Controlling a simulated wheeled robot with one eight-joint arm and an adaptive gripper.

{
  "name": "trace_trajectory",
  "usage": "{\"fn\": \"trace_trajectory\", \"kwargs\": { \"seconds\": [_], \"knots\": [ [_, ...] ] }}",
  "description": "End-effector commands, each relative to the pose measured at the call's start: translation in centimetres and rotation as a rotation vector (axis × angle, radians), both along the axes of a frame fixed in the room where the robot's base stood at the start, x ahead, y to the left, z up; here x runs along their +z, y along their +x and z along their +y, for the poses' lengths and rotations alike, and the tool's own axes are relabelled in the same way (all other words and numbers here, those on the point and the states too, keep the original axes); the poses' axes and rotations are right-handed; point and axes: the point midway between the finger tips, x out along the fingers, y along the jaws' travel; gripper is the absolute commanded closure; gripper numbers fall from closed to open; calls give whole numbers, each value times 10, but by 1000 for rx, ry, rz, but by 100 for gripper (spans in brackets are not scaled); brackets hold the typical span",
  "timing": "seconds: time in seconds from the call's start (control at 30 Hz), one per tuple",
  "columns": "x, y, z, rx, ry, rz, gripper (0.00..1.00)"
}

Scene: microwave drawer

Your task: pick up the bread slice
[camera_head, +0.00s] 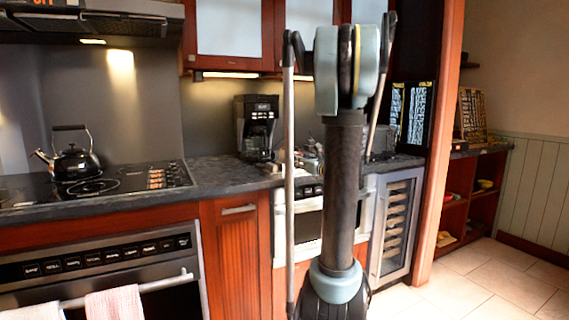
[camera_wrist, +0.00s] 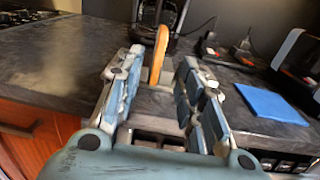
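The bread slice (camera_wrist: 158,52) stands upright in the wrist view, seen nearly edge-on as a thin orange-brown shape above the counter (camera_wrist: 62,62). My gripper (camera_wrist: 160,66) is open, with one finger on each side of the slice in the picture. Dark gaps show between the slice and both fingers, so neither seems to touch it. How far the slice stands from the fingertips is hard to tell, and its lower end is not clear. In the head view my own arm hides the slice and my gripper.
A coffee maker (camera_head: 257,127) stands at the back of the counter. A blue cloth or mat (camera_wrist: 272,104) lies to the right of my gripper. Dark items with cables (camera_wrist: 243,52) lie behind it. A kettle (camera_head: 70,155) sits on the stove at left. The counter left of my gripper is clear.

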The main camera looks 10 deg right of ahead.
Motion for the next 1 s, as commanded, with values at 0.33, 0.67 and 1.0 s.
{"fn": "trace_trajectory", "kwargs": {
  "seconds": [0.33, 0.67, 1.0],
  "knots": [
    [0, 57, 22, 4, -3, 0, 65],
    [0, 99, 37, 2, -4, 1, 65],
    [-1, 117, 42, 3, -5, 0, 65]
  ]
}}
